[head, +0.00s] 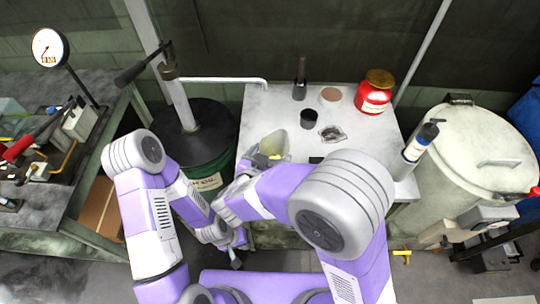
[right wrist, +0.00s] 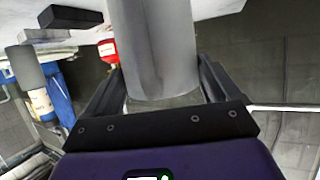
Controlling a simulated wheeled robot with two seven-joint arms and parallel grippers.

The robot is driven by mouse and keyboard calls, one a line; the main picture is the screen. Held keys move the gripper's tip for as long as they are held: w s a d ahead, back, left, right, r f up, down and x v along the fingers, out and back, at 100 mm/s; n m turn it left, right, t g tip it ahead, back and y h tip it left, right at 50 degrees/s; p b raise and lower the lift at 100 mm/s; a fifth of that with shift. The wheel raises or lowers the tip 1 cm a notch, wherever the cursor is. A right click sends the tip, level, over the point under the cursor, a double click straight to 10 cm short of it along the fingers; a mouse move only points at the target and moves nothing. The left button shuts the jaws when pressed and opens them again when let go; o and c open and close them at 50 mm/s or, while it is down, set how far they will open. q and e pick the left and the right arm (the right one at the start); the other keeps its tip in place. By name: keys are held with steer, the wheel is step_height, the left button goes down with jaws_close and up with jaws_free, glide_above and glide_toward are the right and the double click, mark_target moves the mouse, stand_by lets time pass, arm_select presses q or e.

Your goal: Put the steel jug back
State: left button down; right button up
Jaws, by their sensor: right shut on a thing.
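The steel jug (head: 274,143) shows in the head view as a pale grey, open-topped shape at the left part of the grey table. My right gripper (head: 262,161) is at its near side, partly hidden by my own arm. In the right wrist view the jug is a grey cylinder (right wrist: 160,45) between the two dark fingers of my right gripper (right wrist: 163,88), which is shut on it. Whether its base touches the table cannot be told. My left gripper (head: 236,262) hangs low in front of the table; its fingers are too small to read.
On the grey table (head: 262,103) stand a dark cup (head: 308,119), a dark bottle (head: 300,80), a small dish (head: 333,134), a round brown disc (head: 331,94) and a red jar (head: 374,93). A dark oil drum (head: 211,118) is left, a pale drum (head: 472,150) right.

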steer(key=o, duration=1.5)
steer(key=shift+f, duration=0.1)
steer(key=shift+c, duration=0.2)
steer(key=p+v, duration=0.3)
steer(key=v, duration=0.9)
steer(key=shift+p, duration=0.35)
steer(key=shift+a, duration=0.1)
